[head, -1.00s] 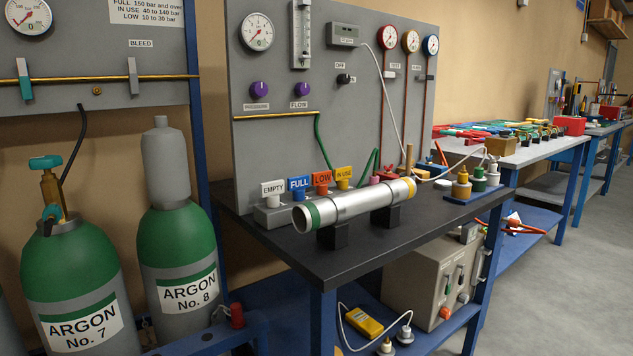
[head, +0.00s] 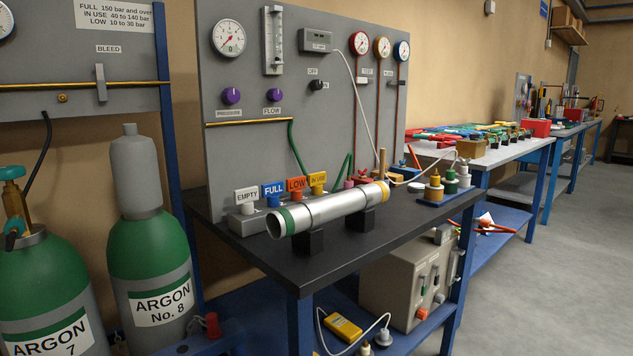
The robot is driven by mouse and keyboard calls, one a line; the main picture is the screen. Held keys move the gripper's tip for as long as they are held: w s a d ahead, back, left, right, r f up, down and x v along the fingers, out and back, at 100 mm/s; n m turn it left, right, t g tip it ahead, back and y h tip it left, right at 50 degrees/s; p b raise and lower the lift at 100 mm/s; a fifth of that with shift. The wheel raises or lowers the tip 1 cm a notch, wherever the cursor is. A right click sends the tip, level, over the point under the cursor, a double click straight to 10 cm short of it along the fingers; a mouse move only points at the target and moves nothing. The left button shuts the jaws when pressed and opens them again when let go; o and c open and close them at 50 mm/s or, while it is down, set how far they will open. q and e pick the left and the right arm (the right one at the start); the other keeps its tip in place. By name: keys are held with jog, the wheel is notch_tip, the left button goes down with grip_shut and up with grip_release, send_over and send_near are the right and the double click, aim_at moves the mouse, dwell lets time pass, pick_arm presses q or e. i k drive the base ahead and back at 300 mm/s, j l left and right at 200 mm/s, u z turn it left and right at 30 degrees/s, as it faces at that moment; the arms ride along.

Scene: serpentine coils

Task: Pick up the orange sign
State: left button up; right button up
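The orange sign (head: 296,184) reads "LOW". It stands upright on an orange base in a row of signs on a grey block (head: 252,224) on the black table. The white "EMPTY" sign (head: 246,195) and the blue "FULL" sign (head: 272,190) are to its left. The yellow-orange "IN USE" sign (head: 319,179) is to its right. A metal tube (head: 330,208) with a green band lies in front of the row and hides part of the block. Neither of my grippers is in view.
The black table (head: 390,242) has bare room at its front and right. A grey gauge panel (head: 240,150) rises behind the signs. Two green argon cylinders (head: 150,250) stand at the left. A yellow meter (head: 342,328) lies on the lower shelf. Grey floor (head: 540,290) is open at right.

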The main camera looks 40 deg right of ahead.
aim_at(294, 185)
jog(key=z, duration=1.25)
